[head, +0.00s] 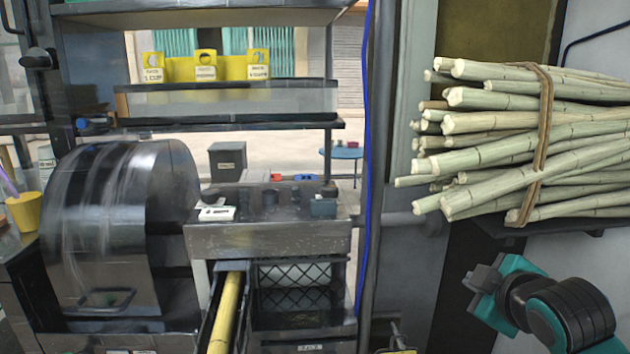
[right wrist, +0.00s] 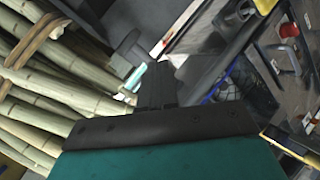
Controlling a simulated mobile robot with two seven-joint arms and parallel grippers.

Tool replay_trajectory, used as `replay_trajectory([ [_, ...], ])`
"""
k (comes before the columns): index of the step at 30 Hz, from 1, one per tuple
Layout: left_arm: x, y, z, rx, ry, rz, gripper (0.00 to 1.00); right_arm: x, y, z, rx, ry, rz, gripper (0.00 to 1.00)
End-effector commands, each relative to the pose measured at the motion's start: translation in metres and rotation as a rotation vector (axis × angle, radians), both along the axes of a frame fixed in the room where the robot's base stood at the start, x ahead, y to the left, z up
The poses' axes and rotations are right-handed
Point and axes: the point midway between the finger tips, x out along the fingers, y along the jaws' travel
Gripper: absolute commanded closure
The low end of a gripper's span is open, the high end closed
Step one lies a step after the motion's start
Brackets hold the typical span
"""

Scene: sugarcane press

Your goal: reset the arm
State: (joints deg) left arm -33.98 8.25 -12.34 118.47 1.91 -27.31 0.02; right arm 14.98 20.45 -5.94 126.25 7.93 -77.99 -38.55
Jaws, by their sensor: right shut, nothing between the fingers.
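My right gripper (head: 478,284) is at the lower right of the head view, below the bundle of cane and apart from it. Its fingers are shut with nothing between them. In the right wrist view the dark closed fingers (right wrist: 155,85) point up the picture, past the teal gripper body. My left gripper is not in the head view.
A strapped sugarcane bundle (head: 500,140) rests on a dark shelf at the right. The metal press drum (head: 120,225) stands at the left. A yellow cane (head: 226,315) lies in the narrow chute (head: 207,318). A blue cable (head: 367,160) runs beside the rack.

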Motion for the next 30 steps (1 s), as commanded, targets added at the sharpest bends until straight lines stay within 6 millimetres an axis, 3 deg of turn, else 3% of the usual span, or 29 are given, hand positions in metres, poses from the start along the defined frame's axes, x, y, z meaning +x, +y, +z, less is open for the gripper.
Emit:
replay_trajectory([
  [1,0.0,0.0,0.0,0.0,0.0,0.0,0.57,-0.021,0.008,-0.033,0.062,0.075,-0.027,1.0],
  [3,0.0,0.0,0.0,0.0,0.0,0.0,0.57,-0.049,0.016,-0.07,0.147,0.168,-0.076,1.0],
  [9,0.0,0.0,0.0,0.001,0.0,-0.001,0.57,-0.14,0.035,-0.15,0.356,0.417,-0.263,1.0],
  [15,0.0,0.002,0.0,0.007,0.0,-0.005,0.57,-0.219,0.045,-0.191,0.49,0.599,-0.454,1.0],
  [20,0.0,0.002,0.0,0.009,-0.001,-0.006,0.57,-0.274,0.051,-0.207,0.562,0.714,-0.602,1.0],
  [30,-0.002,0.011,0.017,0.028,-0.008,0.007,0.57,-0.227,0.063,-0.224,0.661,0.499,-0.486,1.0],
])
